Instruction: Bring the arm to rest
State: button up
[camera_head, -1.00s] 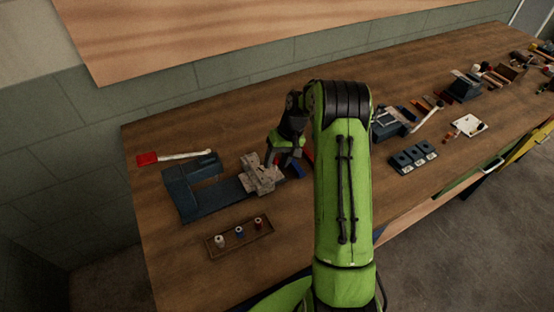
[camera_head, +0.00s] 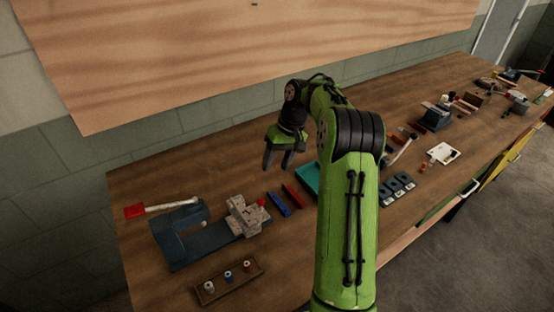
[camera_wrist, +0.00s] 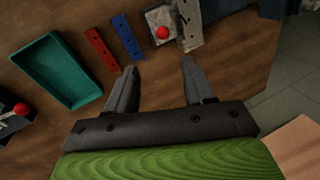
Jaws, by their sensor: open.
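My gripper (camera_head: 279,160) is raised above the workbench (camera_head: 150,235), at the end of my green arm. Its two dark fingers point down and are apart with nothing between them. In the wrist view the open gripper (camera_wrist: 158,88) also shows empty, with the bench top below it. Under and beyond it lie a blue bar (camera_wrist: 126,38) and a red bar (camera_wrist: 102,53). A grey block fixture with a red knob (camera_head: 243,215) stands to the left of the bars. My arm hides part of the bench.
A blue-grey clamp frame (camera_head: 172,240), a red-headed hammer-like tool (camera_head: 135,211) and a small wooden tray with several spools (camera_head: 228,282) are at the left. A teal tray (camera_wrist: 50,72) lies beside the bars. Several tools crowd the right. A wooden panel (camera_head: 230,50) hangs behind.

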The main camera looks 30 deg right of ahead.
dwell(0.3)
jog(key=s+a+r+n+t+h, duration=0.1)
jog(key=s+a+r+t+h, duration=0.15)
jog(key=s+a+r, duration=0.9)
jog(key=s+a+t+h, duration=0.1)
jog(key=s+a, duration=0.5)
jog(key=s, duration=0.9)
jog(key=shift+s+f+n+t, duration=0.4)
jog(key=shift+f+t, duration=0.05)
jog(key=shift+t, duration=0.3)
